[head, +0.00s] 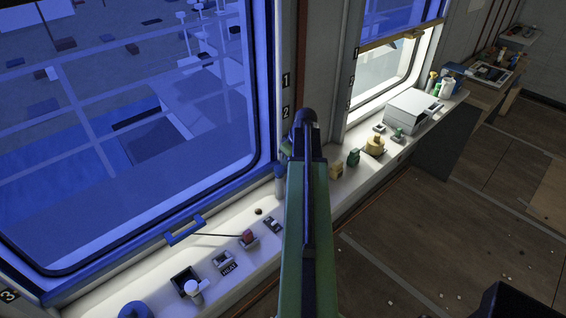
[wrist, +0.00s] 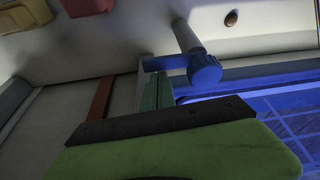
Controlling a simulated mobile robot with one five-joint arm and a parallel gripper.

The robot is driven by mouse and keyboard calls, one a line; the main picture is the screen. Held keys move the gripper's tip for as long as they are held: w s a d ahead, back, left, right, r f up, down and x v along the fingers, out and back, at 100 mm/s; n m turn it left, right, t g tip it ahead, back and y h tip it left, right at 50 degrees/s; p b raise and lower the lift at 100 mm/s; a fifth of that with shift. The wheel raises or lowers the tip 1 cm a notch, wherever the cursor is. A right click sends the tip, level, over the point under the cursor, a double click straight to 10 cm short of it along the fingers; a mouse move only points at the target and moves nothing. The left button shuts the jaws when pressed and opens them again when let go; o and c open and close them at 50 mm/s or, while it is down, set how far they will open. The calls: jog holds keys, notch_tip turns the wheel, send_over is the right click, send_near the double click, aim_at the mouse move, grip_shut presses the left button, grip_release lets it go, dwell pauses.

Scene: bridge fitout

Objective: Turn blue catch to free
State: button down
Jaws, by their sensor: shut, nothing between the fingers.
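The blue catch (wrist: 205,69) shows in the wrist view as a round blue knob on a pale post (wrist: 185,38), with a flat blue lever reaching left. My gripper (wrist: 158,85) is shut and empty, with its narrow green fingers upright in the picture. The fingertips are right at the lever's left part; I cannot tell whether they touch it. In the head view the post (head: 279,187) stands by the window's right corner, just left of my arm. My arm hides most of my gripper there.
The floor at right is mostly clear.

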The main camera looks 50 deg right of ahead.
jog(key=shift+s+d, duration=0.2)
